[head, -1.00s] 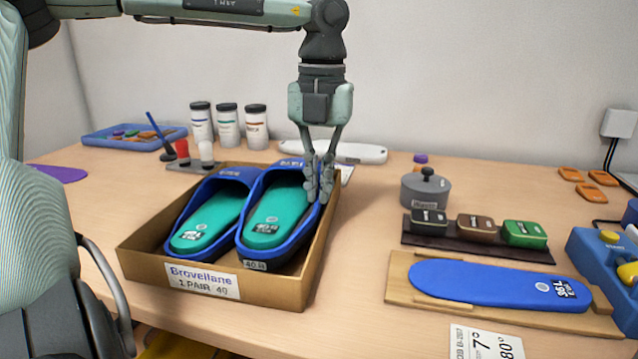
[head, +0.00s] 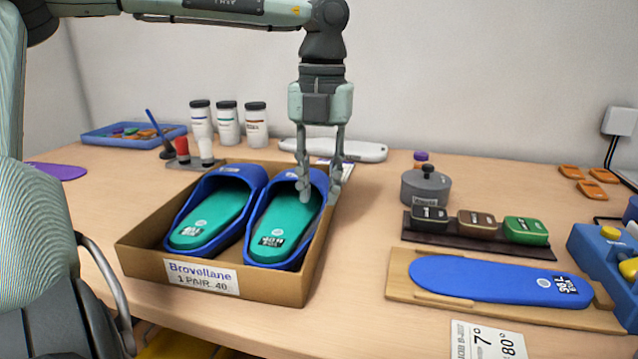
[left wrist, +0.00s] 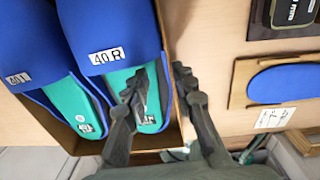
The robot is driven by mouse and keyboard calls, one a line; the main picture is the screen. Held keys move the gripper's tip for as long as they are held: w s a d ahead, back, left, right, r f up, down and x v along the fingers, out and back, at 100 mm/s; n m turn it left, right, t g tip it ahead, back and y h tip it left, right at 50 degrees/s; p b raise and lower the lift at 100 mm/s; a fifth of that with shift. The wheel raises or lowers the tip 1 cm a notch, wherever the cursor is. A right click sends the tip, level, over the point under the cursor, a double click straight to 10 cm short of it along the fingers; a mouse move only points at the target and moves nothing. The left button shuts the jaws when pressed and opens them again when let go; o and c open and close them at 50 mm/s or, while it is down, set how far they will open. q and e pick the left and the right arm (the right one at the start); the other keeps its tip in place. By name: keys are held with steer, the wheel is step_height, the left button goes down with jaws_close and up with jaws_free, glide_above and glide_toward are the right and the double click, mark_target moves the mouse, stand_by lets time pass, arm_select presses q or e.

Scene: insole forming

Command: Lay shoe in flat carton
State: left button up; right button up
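A brown flat carton (head: 145,267) labelled "Brovellane 1 PAIR 40" stands on the table. Two blue slides with teal insoles lie side by side inside it, toes toward the back. The left shoe (head: 210,217) and right shoe (head: 286,222) both rest low and roughly flat. In the left wrist view the right shoe (left wrist: 112,22) carries a "40 R" tag, and the left shoe (left wrist: 28,40) a "40 L" tag. My left gripper (head: 320,192) is open at the right shoe's outer side, one finger over its insole, the other beyond the carton's right wall. My right gripper is out of view.
Right of the carton, a wooden board (head: 400,280) holds a blue insole (head: 490,279). A dark rack (head: 480,242) with small blocks and a grey pot (head: 425,187) stand behind it. Bottles (head: 228,126) and a blue tray (head: 100,138) are at the back left.

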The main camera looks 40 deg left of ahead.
arm_select(q)
steer(key=shift+r, duration=0.15)
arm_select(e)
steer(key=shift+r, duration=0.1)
arm_select(q)
step_height(320, 180, up, 3)
steer(key=shift+w+f+p, duration=0.1)
steer(key=shift+f+p, duration=0.05)
steer(key=shift+p, duration=0.4)
step_height(320, 180, up, 10)
steer(key=shift+d, duration=0.15)
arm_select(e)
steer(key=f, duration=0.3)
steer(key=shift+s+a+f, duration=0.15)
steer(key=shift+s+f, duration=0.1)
